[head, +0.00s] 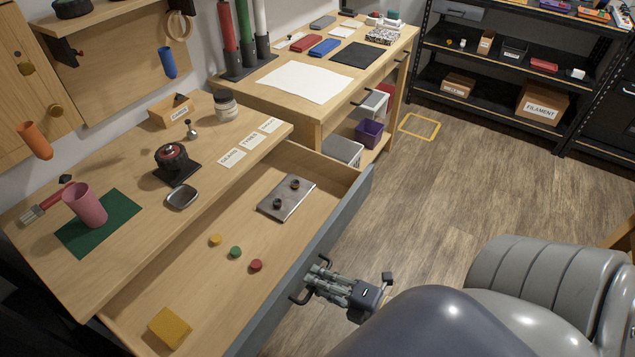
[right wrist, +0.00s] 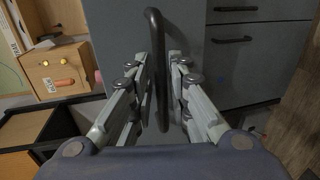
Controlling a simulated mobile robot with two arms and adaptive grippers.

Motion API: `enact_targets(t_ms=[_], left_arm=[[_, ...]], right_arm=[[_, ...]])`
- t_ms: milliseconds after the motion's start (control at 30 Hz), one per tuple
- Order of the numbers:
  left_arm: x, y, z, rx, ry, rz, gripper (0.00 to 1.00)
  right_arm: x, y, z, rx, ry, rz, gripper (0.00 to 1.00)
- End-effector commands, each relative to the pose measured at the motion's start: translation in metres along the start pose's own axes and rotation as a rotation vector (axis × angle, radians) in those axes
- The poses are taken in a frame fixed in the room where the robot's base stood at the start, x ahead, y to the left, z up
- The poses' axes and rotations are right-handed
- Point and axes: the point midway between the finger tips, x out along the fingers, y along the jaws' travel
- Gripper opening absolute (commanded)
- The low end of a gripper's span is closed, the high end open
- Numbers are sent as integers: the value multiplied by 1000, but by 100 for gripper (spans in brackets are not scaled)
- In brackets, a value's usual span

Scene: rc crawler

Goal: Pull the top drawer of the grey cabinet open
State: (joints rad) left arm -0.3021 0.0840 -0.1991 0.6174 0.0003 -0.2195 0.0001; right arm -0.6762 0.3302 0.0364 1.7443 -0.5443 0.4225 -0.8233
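The grey cabinet has a wooden top (head: 135,210). Its top drawer stands well out, showing a wooden inside (head: 200,285) and a grey front panel (head: 345,215). The drawer's dark bar handle (head: 296,297) is on the outer face of that front. My right gripper (head: 318,280) is at this handle in the head view. The exact contact is partly hidden. My left gripper is not in view.
A metal plate (head: 287,198), several small coloured discs and a yellow block (head: 170,327) lie in the drawer. A pink cup (head: 85,206) stands on a green mat on top. Other grey fronts with handles (right wrist: 232,40) show beside my fingers.

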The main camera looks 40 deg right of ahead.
Motion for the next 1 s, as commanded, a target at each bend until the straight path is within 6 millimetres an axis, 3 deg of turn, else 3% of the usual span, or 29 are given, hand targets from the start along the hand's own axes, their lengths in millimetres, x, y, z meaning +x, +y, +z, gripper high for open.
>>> enact_targets(t_ms=[500,700,1000], left_arm=[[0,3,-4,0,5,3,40],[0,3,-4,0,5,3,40],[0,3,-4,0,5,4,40]], right_arm=[[-95,-1,0,1,-3,-4,17],[-112,0,1,0,-2,0,17],[-113,0,1,0,-2,0,17]])
